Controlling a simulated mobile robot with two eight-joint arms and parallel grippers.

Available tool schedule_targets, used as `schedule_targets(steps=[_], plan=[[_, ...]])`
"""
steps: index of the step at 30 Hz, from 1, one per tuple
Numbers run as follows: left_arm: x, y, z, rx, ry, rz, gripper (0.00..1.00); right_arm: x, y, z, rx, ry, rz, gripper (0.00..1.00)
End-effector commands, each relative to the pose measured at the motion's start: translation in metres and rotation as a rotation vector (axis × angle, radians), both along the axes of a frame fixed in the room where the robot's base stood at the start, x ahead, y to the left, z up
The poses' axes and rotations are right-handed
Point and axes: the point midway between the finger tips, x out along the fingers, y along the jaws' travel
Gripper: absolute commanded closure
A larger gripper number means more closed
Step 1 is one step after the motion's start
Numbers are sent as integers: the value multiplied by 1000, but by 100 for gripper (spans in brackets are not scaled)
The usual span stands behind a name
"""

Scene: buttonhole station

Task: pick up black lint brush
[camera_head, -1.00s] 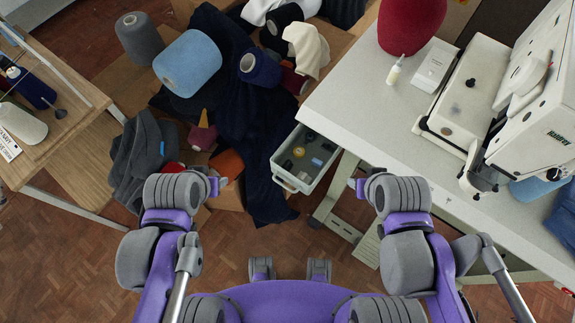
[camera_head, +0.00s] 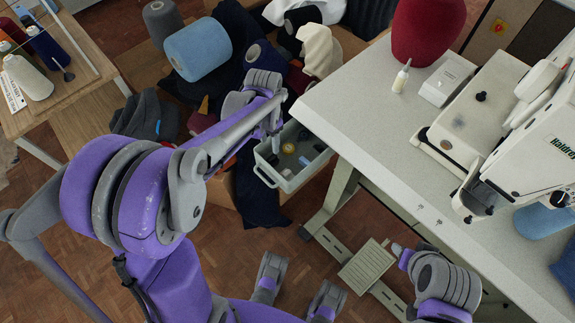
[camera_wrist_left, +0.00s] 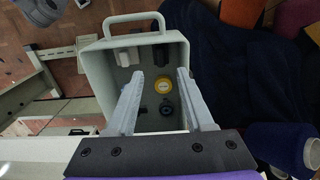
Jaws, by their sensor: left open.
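A grey-green bin (camera_head: 271,175) holds several small items. I cannot tell for sure which is the black lint brush. My left gripper (camera_head: 277,140) is over the bin, pointing down; in the left wrist view (camera_wrist_left: 158,76) its fingers are apart with nothing between them. My right gripper (camera_head: 399,252) is at the lower right, far from the bin; its fingers are not clear.
A yellow tape roll (camera_wrist_left: 163,86) and black round pieces (camera_wrist_left: 166,107) lie in the bin. The white sewing table (camera_head: 350,110) stands close to the bin's right. Dark cloth (camera_head: 258,200) and yarn cones (camera_head: 197,50) crowd the left and back. A foot pedal (camera_head: 367,266) stands below the table.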

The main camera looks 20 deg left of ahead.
Motion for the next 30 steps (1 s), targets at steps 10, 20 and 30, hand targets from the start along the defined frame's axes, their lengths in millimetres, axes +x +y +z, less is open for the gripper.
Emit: schedule_targets(steps=[10,20,30], plan=[[2,1,-49,-1,4,-3,48,-1,0,-9,0,3,0,51],[4,-1,-83,-1,4,-4,48,-1,0,-14,0,4,0,51],[4,-1,-109,-1,4,-3,48,-1,0,-18,0,6,0,51]])
